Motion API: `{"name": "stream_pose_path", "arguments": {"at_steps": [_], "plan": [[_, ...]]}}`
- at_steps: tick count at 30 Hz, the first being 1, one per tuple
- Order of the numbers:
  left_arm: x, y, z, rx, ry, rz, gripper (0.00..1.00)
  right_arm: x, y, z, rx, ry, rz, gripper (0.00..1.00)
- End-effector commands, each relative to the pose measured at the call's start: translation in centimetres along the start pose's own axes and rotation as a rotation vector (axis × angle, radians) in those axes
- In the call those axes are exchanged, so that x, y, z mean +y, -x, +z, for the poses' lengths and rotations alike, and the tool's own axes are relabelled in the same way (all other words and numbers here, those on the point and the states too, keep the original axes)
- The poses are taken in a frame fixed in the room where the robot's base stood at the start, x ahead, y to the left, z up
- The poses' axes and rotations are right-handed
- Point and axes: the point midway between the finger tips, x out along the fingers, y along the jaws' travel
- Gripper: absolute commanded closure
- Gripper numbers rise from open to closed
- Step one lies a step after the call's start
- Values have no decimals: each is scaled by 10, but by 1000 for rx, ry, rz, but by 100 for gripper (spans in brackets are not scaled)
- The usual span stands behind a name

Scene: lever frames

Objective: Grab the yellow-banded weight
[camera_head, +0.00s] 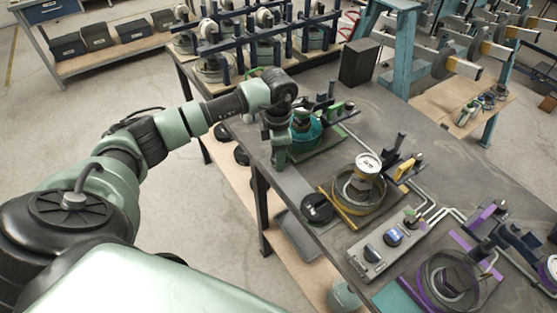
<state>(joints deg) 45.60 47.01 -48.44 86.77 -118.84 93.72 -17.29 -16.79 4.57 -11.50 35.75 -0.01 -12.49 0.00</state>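The yellow-marked station (348,219) is right of centre on the dark workbench (408,130). It has a yellow-edged base, a round ring and a white dial (368,163). A dark block (357,188) stands inside the ring below the dial. It may be the yellow-banded weight, but I cannot make out a band on it. My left gripper (279,160) points down at the bench's left edge, beside the green station (306,135) and apart from the yellow one. Its fingers are too small to read. My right gripper is out of view.
A black round knob (317,208) sits at the yellow station's left corner. A grey control box (385,248) and a purple station (450,280) stand nearer. A black box (359,62) stands at the back. The bench's right side has bare room.

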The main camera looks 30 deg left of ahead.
Motion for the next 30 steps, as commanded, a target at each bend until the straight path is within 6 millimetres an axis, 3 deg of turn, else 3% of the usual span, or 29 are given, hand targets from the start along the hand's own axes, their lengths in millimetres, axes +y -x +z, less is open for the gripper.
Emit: {"name": "stream_pose_path", "arguments": {"at_steps": [1, 3, 4, 17, 23, 30], "plan": [[0, 0, 0, 0, 0, 1, 77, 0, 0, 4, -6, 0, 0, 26], [0, 0, 0, -1, 0, 1, 97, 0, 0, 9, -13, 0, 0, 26], [0, 0, 0, -1, 0, 1, 100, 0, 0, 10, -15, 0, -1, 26], [1, 10, 1, -3, -1, 2, 100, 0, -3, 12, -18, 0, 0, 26], [2, 41, 2, -6, 0, 6, 100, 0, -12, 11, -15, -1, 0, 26], [2, 111, 2, -9, 0, 8, 100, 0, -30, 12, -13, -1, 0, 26]]}}
